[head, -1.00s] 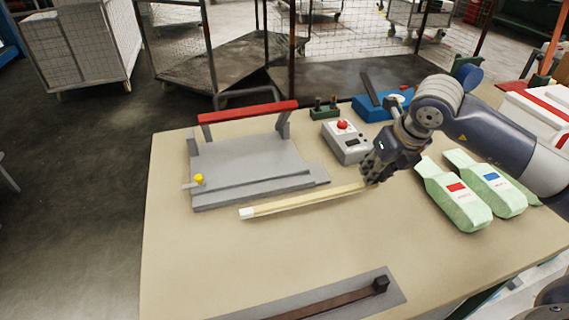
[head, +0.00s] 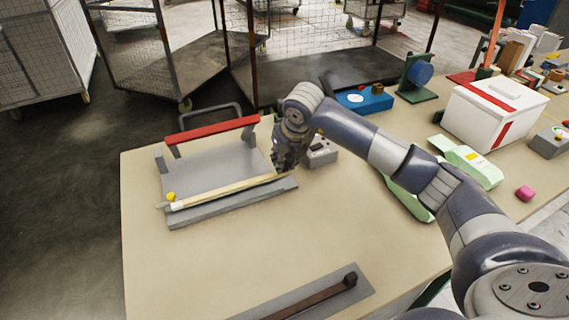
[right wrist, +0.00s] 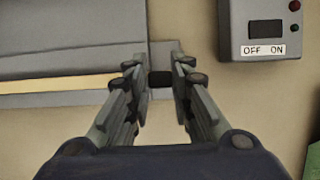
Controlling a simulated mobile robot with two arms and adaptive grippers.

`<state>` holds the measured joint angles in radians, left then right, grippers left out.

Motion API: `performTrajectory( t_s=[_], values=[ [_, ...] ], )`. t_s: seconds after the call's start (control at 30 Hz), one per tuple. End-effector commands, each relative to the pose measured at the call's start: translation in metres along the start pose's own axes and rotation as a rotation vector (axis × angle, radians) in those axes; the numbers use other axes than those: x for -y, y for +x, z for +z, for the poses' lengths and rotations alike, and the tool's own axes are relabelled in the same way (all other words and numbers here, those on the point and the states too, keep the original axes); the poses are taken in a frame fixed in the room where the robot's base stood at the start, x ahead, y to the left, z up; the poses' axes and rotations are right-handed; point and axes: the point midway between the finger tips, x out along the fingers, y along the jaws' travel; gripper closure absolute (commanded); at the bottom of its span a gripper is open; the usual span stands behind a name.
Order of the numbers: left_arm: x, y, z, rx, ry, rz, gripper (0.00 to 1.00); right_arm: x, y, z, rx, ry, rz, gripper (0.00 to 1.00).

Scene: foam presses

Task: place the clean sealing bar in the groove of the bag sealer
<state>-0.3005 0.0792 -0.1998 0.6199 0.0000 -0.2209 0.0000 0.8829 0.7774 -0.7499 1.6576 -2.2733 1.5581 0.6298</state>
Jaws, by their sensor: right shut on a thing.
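The bar lies lengthwise along the front of the bag sealer (head: 205,167), a grey plate with a raised red-handled arm (head: 213,129). A yellow knob (head: 171,197) is beside the bar's left tip. I cannot tell whether the bar is down in the groove or just above it. In the right wrist view the fingers (right wrist: 160,80) close around a dark end piece, with the cream bar (right wrist: 60,88) to the left. My left gripper is out of view.
A brown bar (head: 312,299) lies on a grey strip at the table's front. A grey control box (head: 322,153), marked OFF and ON in the wrist view (right wrist: 265,30), stands right of the sealer. Green bags (head: 472,165) lie on the right.

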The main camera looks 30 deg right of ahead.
Motion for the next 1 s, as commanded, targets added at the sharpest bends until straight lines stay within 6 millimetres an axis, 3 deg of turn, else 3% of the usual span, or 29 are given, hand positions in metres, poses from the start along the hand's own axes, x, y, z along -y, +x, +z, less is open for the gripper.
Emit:
performTrajectory(
  t_s=[0.13, 0.33, 0.37, 0.43, 0.47, 0.8, 1.0],
  values=[
    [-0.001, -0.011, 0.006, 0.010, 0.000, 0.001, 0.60, 0.000, 0.017, -0.009, -0.004, 0.000, 0.001, 1.00],
    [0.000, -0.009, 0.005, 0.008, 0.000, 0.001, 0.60, 0.000, 0.021, -0.009, 0.000, 0.000, 0.001, 1.00],
    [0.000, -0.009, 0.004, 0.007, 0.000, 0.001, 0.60, 0.000, 0.021, -0.010, -0.001, 0.000, 0.000, 0.77],
    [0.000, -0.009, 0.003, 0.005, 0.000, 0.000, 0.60, 0.000, 0.021, -0.010, -0.001, 0.000, 0.000, 0.61],
    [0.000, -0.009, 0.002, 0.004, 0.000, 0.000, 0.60, 0.000, 0.021, -0.010, -0.001, 0.000, 0.000, 0.59],
    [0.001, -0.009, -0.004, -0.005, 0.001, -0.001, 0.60, 0.000, 0.019, -0.009, 0.000, 0.000, 0.000, 0.59],
    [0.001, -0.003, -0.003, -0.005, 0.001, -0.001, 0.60, 0.001, -0.005, -0.009, 0.004, -0.002, 0.000, 0.59]
  ],
)
